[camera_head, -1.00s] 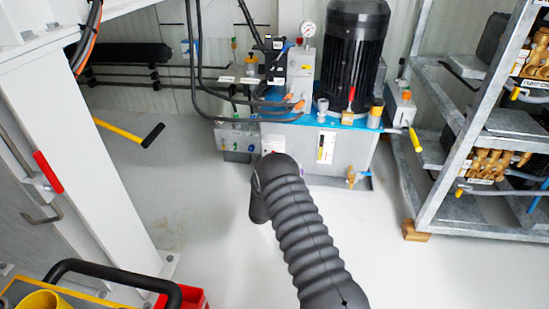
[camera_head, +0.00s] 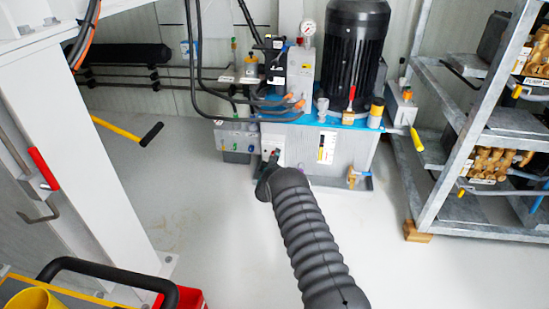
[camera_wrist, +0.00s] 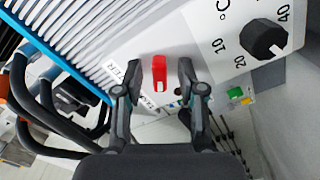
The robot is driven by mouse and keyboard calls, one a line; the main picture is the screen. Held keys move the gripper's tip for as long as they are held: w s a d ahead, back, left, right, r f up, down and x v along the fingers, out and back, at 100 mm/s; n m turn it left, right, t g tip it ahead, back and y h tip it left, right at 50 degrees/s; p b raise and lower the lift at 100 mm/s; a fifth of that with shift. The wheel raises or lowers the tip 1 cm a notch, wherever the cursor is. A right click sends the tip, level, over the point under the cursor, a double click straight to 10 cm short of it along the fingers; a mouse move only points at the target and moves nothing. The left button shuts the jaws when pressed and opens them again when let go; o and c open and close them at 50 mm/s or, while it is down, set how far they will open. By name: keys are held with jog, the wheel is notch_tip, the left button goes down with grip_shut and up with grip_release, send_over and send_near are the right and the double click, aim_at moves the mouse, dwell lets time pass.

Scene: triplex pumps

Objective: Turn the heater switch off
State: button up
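A red switch (camera_wrist: 159,70) stands out from a pale panel (camera_wrist: 205,62) in the wrist view, with a partly hidden label ending in "TER" beside it. My gripper (camera_wrist: 158,80) is open, one finger on each side of the switch in the picture. I cannot tell whether the fingers touch it. A black temperature knob (camera_wrist: 263,40) with numbers and °C sits to the right on the same panel. In the head view my gripper (camera_head: 273,158) reaches the small grey box (camera_head: 271,142) on the front of the pump unit; the switch itself is hidden there.
A large black motor (camera_head: 354,50) and a white tank (camera_head: 340,150) stand right of the box. A grey box with fittings (camera_head: 236,138) is at its left. A metal rack (camera_head: 425,200) with pumps stands at the right. The floor in front is clear.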

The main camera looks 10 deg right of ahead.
grip_shut()
jog(key=shift+m, duration=0.4)
jog(key=m, duration=1.1)
dwell(0.5)
grip_release()
